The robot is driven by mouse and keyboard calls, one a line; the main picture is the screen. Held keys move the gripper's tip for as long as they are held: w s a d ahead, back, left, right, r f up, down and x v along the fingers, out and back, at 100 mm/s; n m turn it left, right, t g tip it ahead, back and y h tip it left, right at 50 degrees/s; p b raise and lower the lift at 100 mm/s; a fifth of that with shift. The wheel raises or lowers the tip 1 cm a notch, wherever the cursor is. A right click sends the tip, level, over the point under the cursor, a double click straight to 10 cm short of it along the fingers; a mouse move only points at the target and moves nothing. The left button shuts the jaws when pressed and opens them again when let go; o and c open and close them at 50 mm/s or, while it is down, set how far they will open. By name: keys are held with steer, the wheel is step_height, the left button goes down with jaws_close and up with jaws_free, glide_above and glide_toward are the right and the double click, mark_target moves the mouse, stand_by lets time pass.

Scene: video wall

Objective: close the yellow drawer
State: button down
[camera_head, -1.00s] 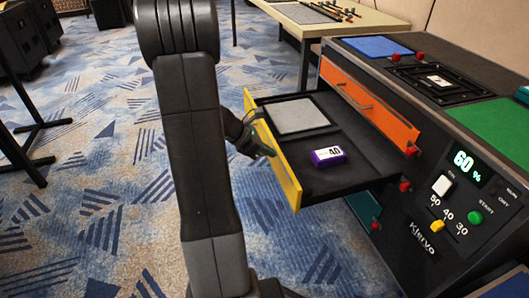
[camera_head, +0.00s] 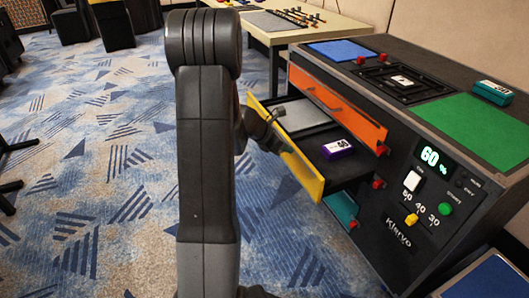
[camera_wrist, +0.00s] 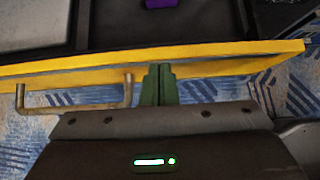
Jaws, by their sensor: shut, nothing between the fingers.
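The yellow drawer (camera_head: 301,168) is pulled partly out of the dark cabinet's left side, below an orange drawer. A purple box (camera_head: 338,149) with a white label and a grey panel (camera_head: 303,116) lie in it. My gripper (camera_head: 268,128) is at the outer side of the yellow front, partly hidden by my arm in the head view. In the wrist view, the green fingers (camera_wrist: 158,84) are together and empty. They are against or very close to the yellow front (camera_wrist: 220,62), just right of its metal handle (camera_wrist: 75,106). The purple box's edge shows at the top.
The orange drawer (camera_head: 335,105) sits above and a teal drawer (camera_head: 341,208) below, both slightly out. Red knobs (camera_head: 378,183) stick out near the drawers' right ends. A control panel (camera_head: 425,195) reads 60 %. A table (camera_head: 260,33) stands behind.

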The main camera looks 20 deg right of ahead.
steer(key=d+p, duration=0.1)
steer(key=d, duration=0.5)
steer(key=d+p, duration=0.2)
steer(key=d, duration=0.4)
steer(key=d+p, duration=0.1)
steer(key=d, duration=0.4)
steer(key=shift+w+d, duration=0.3)
steer(key=shift+d, duration=0.1)
